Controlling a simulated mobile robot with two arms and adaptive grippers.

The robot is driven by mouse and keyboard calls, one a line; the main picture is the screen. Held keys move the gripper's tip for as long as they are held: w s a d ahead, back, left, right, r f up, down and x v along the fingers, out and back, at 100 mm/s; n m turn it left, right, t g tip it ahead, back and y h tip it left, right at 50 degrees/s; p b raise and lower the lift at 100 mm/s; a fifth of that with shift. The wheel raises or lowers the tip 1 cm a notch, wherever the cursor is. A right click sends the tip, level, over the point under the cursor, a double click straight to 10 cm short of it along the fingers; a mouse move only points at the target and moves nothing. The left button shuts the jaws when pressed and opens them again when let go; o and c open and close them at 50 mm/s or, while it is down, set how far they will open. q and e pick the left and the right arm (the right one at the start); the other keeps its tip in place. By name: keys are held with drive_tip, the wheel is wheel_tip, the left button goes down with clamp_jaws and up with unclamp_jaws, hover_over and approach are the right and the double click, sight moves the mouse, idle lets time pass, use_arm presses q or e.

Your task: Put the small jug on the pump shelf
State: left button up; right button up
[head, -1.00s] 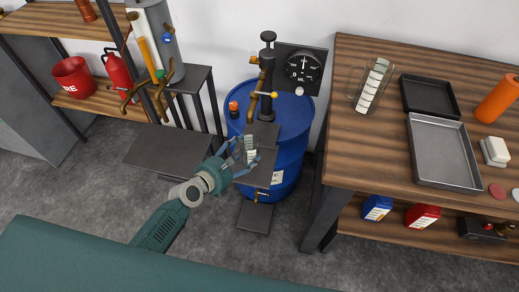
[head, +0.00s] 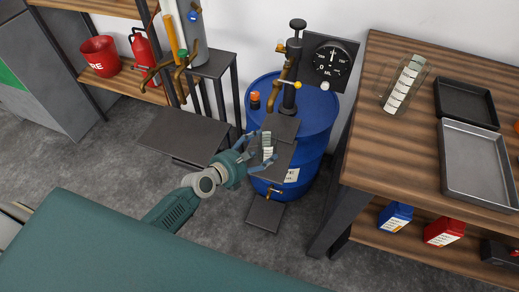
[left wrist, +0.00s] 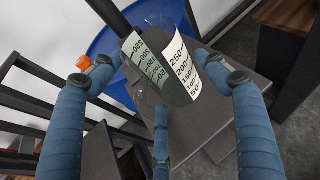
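The small jug (head: 267,146) is clear with white scale strips and upright. It appears to stand on the dark pump shelf (head: 284,160) in front of the blue drum, below the pump (head: 291,75). My left gripper (head: 262,150) is around the jug from the left, its fingers spread. In the left wrist view the jug (left wrist: 163,68) is between the blue fingers (left wrist: 160,88), with visible gaps on both sides. The shelf (left wrist: 200,115) shows beneath it; the contact at its base is not clear. My right gripper is not in view.
A larger scaled jug (head: 403,88) stands on the wooden bench (head: 385,150) at right, near a black tray (head: 467,103) and a grey tray (head: 475,165). A brass tap (head: 273,190) is on the drum (head: 312,150). A low dark platform (head: 180,138) lies left of my gripper.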

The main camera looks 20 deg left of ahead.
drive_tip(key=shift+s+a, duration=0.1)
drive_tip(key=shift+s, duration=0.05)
use_arm(q)
drive_tip(key=shift+r, duration=0.25)
drive_tip(key=shift+s+a, duration=0.1)
drive_tip(key=shift+s, duration=0.2)
drive_tip(key=p+v, duration=0.1)
drive_tip(key=v, duration=1)
drive_tip(key=shift+s, duration=0.15)
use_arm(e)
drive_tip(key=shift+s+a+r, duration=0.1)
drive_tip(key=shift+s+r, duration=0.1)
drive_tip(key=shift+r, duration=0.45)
use_arm(q)
drive_tip(key=shift+r, duration=0.1)
